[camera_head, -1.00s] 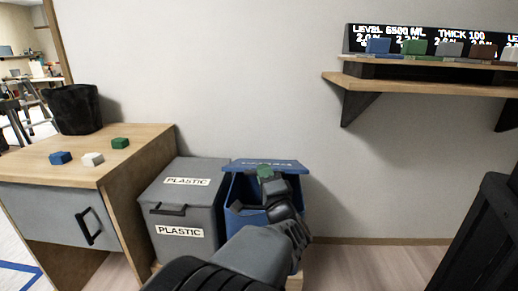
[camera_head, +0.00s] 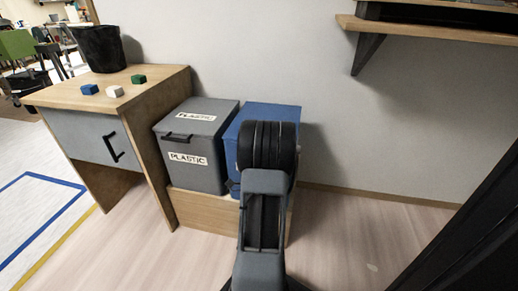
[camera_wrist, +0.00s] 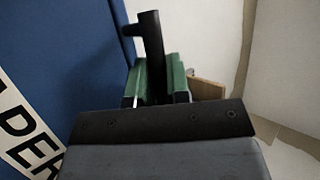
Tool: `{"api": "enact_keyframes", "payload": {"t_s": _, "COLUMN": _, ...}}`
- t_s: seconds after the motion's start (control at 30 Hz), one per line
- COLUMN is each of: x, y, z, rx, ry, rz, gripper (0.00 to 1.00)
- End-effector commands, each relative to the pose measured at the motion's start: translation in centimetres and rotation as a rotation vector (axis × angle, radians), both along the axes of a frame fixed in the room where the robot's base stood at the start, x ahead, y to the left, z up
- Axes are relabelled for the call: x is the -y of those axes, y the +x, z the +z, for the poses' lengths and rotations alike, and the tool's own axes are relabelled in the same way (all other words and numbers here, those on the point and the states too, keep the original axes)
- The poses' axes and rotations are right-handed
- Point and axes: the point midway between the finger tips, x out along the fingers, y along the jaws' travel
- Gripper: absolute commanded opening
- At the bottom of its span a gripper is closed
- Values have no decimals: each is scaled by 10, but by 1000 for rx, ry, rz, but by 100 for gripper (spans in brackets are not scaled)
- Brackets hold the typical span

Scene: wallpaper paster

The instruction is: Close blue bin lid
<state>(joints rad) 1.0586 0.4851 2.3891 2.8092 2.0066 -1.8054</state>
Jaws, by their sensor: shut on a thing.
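The blue bin (camera_head: 233,150) stands right of the grey bin, partly hidden behind my arm. Its blue lid (camera_head: 275,109) looks down over the top, flat or nearly so; my arm hides the front edge, so I cannot tell whether a gap is left. In the wrist view, a blue surface of the bin (camera_wrist: 65,50) with a white label reading "DER" fills the left. My gripper (camera_wrist: 160,82), with green finger pads, is shut on a black handle (camera_wrist: 151,40) beside that surface. In the head view my gripper is hidden behind my arm.
The grey bin (camera_head: 190,150), marked "PLASTIC", stands close on the left, lid down. Both bins sit on a wooden base (camera_head: 200,212). A desk (camera_head: 120,100) with small blocks and a black bucket (camera_head: 100,48) is further left. A shelf (camera_head: 440,30) juts out at upper right.

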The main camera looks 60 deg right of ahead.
Motion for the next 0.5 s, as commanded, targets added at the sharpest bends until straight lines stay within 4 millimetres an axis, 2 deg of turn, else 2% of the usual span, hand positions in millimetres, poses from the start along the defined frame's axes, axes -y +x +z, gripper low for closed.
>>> {"api": "enact_keyframes", "payload": {"t_s": 0.47, "x": 7, "y": 0, "z": -3, "rx": -1, "ry": -3, "rz": -15, "gripper": 0}}
{"api": "enact_keyframes", "payload": {"t_s": 0.5, "x": 7, "y": 0, "z": -3, "rx": -1, "ry": -3, "rz": -15, "gripper": 18}}
